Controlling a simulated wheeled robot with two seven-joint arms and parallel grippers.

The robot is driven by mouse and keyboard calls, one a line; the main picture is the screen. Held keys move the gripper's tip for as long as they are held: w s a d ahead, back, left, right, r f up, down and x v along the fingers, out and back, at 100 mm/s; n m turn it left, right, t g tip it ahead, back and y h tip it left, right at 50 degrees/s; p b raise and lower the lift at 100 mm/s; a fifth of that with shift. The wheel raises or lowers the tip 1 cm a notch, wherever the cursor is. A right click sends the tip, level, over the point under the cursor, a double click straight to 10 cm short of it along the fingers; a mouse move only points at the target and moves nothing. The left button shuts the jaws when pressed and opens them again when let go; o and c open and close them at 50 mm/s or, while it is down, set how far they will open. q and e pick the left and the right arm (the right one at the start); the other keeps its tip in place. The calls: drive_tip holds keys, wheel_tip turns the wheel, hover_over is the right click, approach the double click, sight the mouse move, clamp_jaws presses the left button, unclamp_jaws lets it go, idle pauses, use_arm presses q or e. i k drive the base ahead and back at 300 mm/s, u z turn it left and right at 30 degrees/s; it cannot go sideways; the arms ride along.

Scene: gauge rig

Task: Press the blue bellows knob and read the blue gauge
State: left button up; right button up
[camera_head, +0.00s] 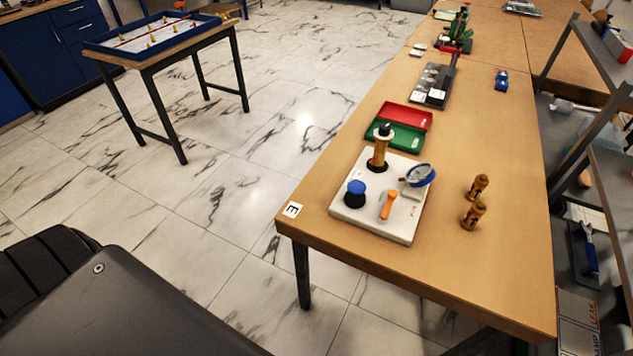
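The blue bellows knob (357,187) is a blue round top on a black bellows, at the front left of a white base plate (375,228) on the wooden table. The blue gauge (420,175) is a round dial with a blue rim, tilted, at the right side of the plate. Its reading is too small to tell. An orange lever (388,204) stands between them at the front. Neither of my grippers shows in the head view.
A grey shelf rack (577,120) runs along the table's right side. The wooden table's (470,270) front area is clear.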

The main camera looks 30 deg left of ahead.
sight(356, 187)
drive_tip(key=u, duration=2.05)
drive_tip(key=k, duration=1.05)
drive_tip(key=z, duration=2.1)
drive_tip(key=i, duration=0.45)
drive_tip(key=u, duration=0.05)
